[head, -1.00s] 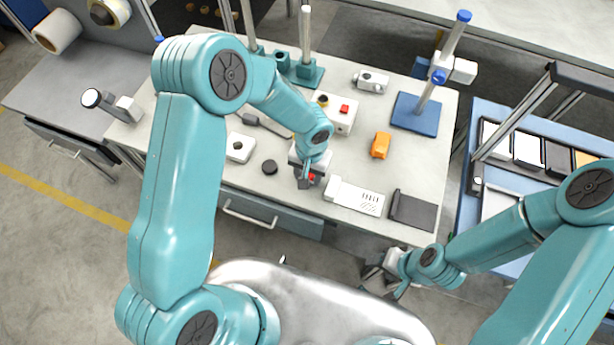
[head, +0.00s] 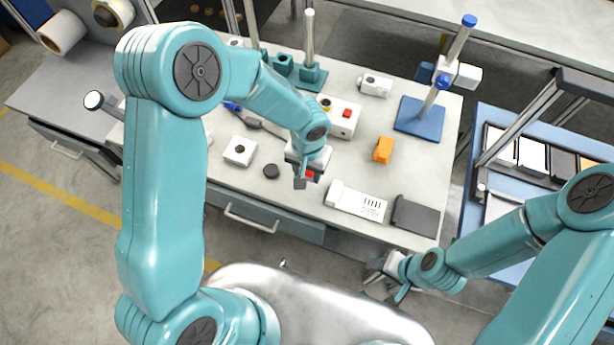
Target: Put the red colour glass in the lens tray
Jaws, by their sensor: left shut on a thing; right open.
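My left gripper (head: 305,178) is shut on the small red colour glass (head: 310,174), over the front part of the workbench. The fingers hide much of the glass, and I cannot tell its height above the bench. A flat dark grey tray-like piece (head: 415,215) lies at the bench's front right corner; it may be the lens tray, but I cannot tell for sure. A white slotted piece (head: 358,203) lies between it and my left gripper. My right gripper (head: 386,286) is open and empty, in front of the bench edge.
An orange block (head: 383,150), a white box with a red button (head: 341,118), a black disc (head: 271,171) and a white square box (head: 240,151) stand on the workbench (head: 340,160). A blue-based stand (head: 419,118) is behind. A blue table (head: 473,195) is at right.

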